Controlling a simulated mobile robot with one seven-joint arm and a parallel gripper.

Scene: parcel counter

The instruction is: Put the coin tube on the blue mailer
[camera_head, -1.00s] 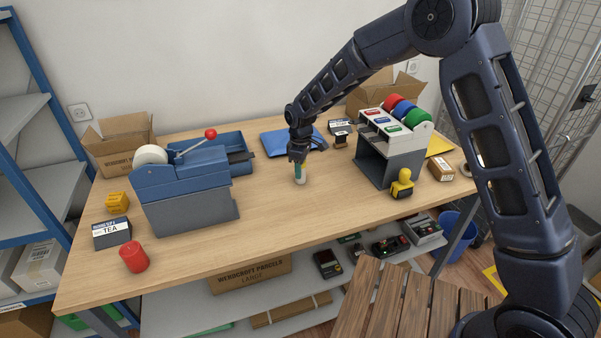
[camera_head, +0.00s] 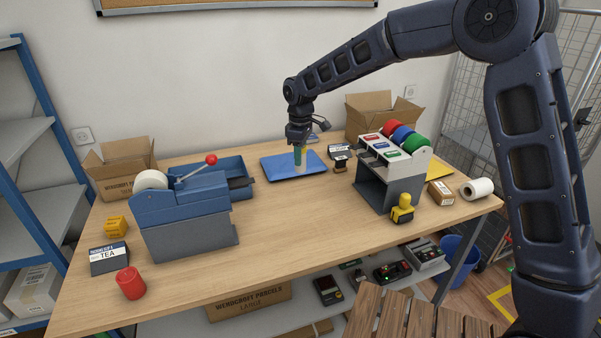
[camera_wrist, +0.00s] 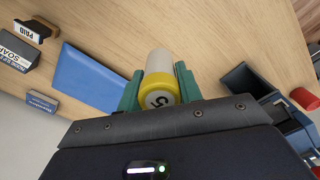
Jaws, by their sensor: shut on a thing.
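The coin tube (camera_head: 300,168) is a pale cylinder with a yellow end cap. It is upright in my gripper (camera_head: 299,158), whose green fingers are shut on it. In the wrist view the tube (camera_wrist: 161,90) sits between both fingers (camera_wrist: 157,92), cap toward the camera. The blue mailer (camera_head: 277,167) lies flat toward the back of the table. In the head view the tube overlaps the mailer; in the wrist view the mailer (camera_wrist: 88,76) is to the left of the tube, with bare wood behind the tube. The gap below the tube cannot be judged exactly.
A blue-grey dispenser (camera_head: 187,222) with a red-knobbed lever stands left of the mailer. A rack with coloured rolls (camera_head: 392,162) stands to the right, a yellow-handled stamp (camera_head: 403,208) before it. A PAID stamp (camera_wrist: 35,31) is near the mailer. The front middle of the table is clear.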

